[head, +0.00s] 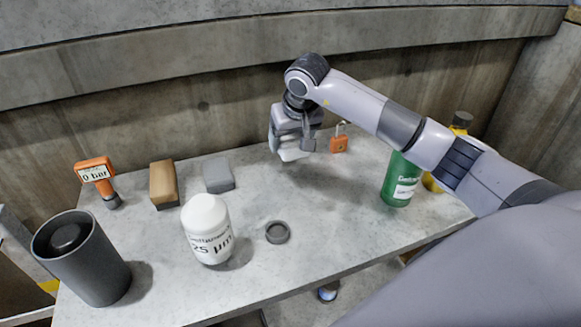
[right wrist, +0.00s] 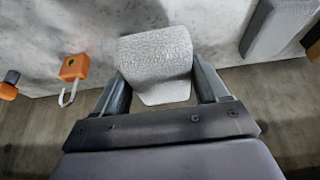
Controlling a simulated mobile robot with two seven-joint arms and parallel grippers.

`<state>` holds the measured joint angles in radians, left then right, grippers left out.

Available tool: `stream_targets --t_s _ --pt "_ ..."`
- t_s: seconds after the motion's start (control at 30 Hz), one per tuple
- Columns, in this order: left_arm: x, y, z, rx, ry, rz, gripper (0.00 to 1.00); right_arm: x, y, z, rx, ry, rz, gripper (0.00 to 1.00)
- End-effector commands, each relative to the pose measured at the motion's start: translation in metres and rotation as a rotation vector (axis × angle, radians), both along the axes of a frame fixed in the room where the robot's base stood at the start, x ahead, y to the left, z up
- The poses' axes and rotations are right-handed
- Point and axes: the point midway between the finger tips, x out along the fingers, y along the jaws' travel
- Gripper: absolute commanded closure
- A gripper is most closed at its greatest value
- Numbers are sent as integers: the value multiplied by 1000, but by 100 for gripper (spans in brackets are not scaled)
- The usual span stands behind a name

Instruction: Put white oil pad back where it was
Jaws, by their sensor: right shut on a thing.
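The white oil pad (head: 291,154) is a small pale block with a rough, textured face. My right gripper (head: 293,146) is shut on it near the back of the grey table, and the pad appears to be a little above the tabletop. In the right wrist view the pad (right wrist: 156,62) sits between the two fingers (right wrist: 160,88), one on each side. The gripper hides part of the pad in the head view. My left gripper is in neither view.
An orange padlock (head: 339,142) stands just right of the pad. A grey block (head: 218,175), a brown block (head: 163,184) and an orange gauge (head: 97,174) are to the left. A white bottle (head: 207,231), black ring (head: 277,232), dark canister (head: 82,262) and green bottle (head: 399,181) stand nearer.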

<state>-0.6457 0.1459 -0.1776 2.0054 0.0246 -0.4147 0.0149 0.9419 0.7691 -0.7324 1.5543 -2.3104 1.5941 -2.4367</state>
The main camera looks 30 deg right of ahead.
Motion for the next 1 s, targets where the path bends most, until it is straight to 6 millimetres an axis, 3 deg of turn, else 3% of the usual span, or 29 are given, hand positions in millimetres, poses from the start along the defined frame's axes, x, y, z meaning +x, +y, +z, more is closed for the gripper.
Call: stream_targets --t_s 0.1,0.33,0.5,0.9,0.93,1.0 --pt "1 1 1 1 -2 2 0 -1 0 -21 1 3 -1 51" --pt "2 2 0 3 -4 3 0 0 1 -38 1 0 0 51" --pt "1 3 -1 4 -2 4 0 -1 0 -63 0 2 -1 51" --pt "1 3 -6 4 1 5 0 0 0 -70 -2 -3 0 51" --pt "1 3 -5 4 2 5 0 0 0 -69 -2 -3 0 17" --pt "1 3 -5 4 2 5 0 0 0 -69 -1 -2 0 2"
